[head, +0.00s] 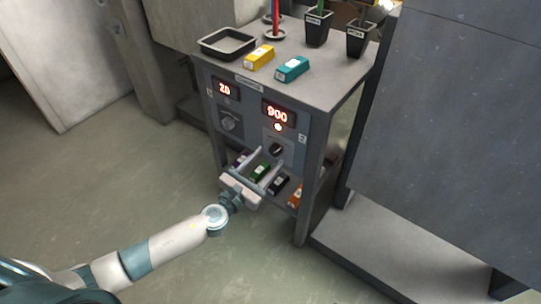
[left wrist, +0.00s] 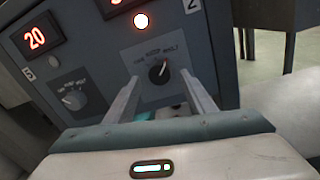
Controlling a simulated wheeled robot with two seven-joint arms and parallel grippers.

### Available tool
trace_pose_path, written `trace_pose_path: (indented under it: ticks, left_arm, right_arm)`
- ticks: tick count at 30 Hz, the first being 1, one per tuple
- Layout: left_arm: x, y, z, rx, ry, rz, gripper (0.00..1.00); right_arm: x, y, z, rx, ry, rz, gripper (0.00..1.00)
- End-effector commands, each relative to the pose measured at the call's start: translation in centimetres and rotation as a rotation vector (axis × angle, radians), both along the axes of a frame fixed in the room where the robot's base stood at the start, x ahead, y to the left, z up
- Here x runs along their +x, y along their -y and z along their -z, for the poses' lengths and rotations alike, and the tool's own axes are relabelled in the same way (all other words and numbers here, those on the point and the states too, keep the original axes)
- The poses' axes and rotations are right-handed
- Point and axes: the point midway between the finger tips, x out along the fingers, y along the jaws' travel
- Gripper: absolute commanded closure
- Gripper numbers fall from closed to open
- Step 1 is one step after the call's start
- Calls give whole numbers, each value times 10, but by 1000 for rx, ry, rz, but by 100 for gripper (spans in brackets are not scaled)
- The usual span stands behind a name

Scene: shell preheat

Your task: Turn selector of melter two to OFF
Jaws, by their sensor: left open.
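The selector of melter two (head: 276,150) is a dark round knob on the cabinet front, below the lit 900 display (head: 278,113) and a glowing orange lamp (head: 278,127). My left gripper (head: 268,160) is open and empty, just in front of and slightly below the selector. In the left wrist view its fingers (left wrist: 163,80) stand either side of the knob; contact cannot be told.
A second knob (head: 229,122) sits to the left under a display (head: 225,88) reading 20. The cabinet top holds a black tray (head: 228,43), a yellow box (head: 260,57), a teal box (head: 292,68) and dark pots. A lower shelf holds small boxes. Grey floor is clear at left.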

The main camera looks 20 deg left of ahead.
Motion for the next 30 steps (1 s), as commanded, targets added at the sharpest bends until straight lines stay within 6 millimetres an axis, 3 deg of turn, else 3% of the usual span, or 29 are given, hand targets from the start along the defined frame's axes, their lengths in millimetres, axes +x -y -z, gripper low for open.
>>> trace_pose_path:
  ticks: [7, 18, 24, 30]
  left_arm:
    - [22, 6, 0, 0, 0, 0, 50]
    - [25, 7, 0, -1, 0, 0, 50]
    - [25, 7, 0, -1, 0, 0, 91]
    - [25, 7, 0, -5, -1, 0, 91]
  right_arm:
    - [1, 0, 0, 2, 6, 0, 50]
    - [1, -1, -1, 4, 9, 0, 50]
    - [1, -2, -1, 4, 7, -1, 50]
    - [1, -2, -1, 4, 6, -1, 50]
